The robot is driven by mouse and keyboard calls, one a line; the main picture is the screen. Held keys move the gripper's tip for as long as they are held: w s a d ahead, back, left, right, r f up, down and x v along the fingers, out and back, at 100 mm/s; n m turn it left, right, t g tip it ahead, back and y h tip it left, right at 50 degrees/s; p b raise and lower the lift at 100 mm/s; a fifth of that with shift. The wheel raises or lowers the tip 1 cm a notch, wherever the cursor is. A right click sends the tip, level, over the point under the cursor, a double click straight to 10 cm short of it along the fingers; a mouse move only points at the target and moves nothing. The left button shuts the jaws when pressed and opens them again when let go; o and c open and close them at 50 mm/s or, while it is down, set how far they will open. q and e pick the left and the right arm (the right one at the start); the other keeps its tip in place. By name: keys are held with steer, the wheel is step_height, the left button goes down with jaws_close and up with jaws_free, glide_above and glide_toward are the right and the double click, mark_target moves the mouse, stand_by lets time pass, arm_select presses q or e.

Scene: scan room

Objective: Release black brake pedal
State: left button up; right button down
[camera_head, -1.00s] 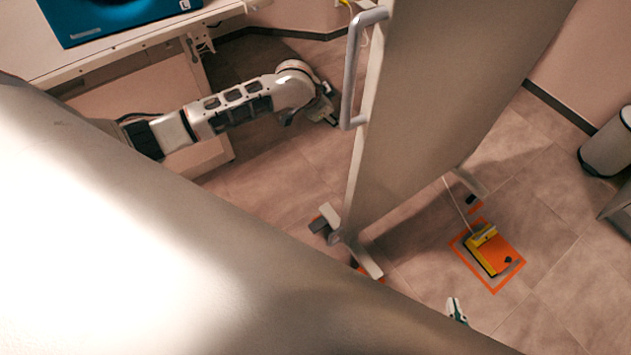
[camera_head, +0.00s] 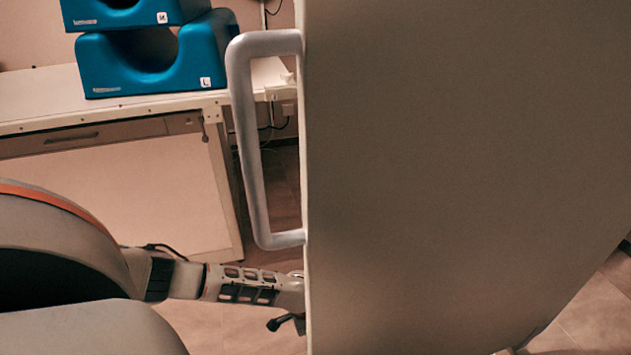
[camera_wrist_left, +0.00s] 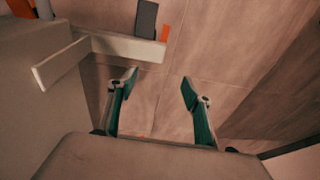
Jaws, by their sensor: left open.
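In the head view my left arm reaches low to the screen (camera_head: 450,150), whose edge hides the gripper. The pedal is out of the head view. My right gripper is in neither current view.
The tall screen with its grey handle (camera_head: 250,140) fills the right of the head view. A white table (camera_head: 40,100) with blue cushions (camera_head: 150,60) stands at left. Bare tiled floor (camera_wrist_left: 240,50) lies right of the fingers in the wrist view.

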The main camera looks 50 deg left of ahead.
arm_select(q)
steer(key=shift+g, duration=0.8)
steer(key=s+f+b, duration=0.1)
steer(key=s+f, duration=0.3)
steer(key=s+f+b, duration=0.1)
steer(key=s+f, duration=0.3)
steer(key=f, duration=0.1)
steer(key=shift+s, duration=0.1)
steer(key=shift+s+f+b, duration=0.15)
steer(key=shift+f+b, duration=0.15)
steer(key=shift+f, duration=0.05)
step_height(320, 180, down, 6)
steer(key=b, duration=0.3)
steer(key=shift+s, duration=0.15)
steer(key=shift+w+f+b, duration=0.25)
steer(key=shift+f+b, duration=0.35)
steer(key=shift+w, duration=0.1)
arm_select(e)
steer(key=a+m, duration=0.1)
steer(key=m, duration=0.1)
steer(key=a+m, duration=0.2)
steer(key=s+a+f+m, duration=0.1)
steer(key=m, duration=0.1)
steer(key=shift+a+m+t, duration=0.3)
steer(key=shift+a+t, duration=0.05)
steer(key=shift+t, duration=0.05)
arm_select(q)
steer(key=shift+d, duration=0.1)
steer(key=shift+r, duration=0.1)
jaws_close()
